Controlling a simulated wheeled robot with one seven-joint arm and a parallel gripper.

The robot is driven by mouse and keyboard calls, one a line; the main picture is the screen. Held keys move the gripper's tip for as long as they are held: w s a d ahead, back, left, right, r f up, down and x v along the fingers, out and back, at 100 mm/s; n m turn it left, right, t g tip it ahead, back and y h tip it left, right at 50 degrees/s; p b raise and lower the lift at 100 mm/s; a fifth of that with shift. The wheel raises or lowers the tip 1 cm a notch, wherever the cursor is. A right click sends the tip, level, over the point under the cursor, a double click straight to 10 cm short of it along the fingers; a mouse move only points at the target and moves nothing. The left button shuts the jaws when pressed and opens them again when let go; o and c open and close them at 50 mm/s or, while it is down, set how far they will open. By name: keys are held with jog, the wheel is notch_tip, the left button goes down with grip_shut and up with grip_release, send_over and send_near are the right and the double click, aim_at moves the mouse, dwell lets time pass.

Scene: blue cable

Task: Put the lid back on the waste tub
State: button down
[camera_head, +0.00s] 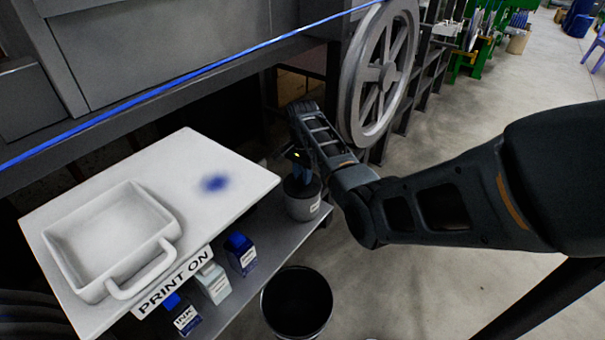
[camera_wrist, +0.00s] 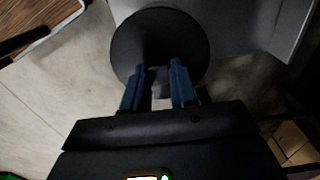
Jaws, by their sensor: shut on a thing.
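A dark round lid (camera_wrist: 160,40) fills the upper middle of the wrist view, with a small grey knob (camera_wrist: 160,88) at its near side. My gripper (camera_wrist: 159,82) has its two blue fingers closed on this knob. In the head view my gripper (camera_head: 299,160) points down over a grey labelled tub (camera_head: 304,207) on the lower shelf. The dark lid (camera_head: 301,188) shows at the tub's top, partly behind the fingers. I cannot tell whether it rests fully on the rim. The wrist view hides the tub beneath the lid.
An open black bin (camera_head: 297,303) stands on the floor in front of the shelf. Ink boxes (camera_head: 240,254) stand left of the tub. A white board (camera_head: 225,165) with a tray (camera_head: 110,240) lies above them. A large grey wheel (camera_head: 379,75) is behind my arm.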

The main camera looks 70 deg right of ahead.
dwell(0.9)
jog(key=shift+c, duration=1.7)
grip_release()
jog(key=shift+p, duration=0.3)
jog(key=shift+r+p, duration=2.4)
jog(key=shift+r, duration=0.05)
jog(key=shift+r+p, duration=0.35)
jog(key=shift+r, duration=0.7)
grip_shut()
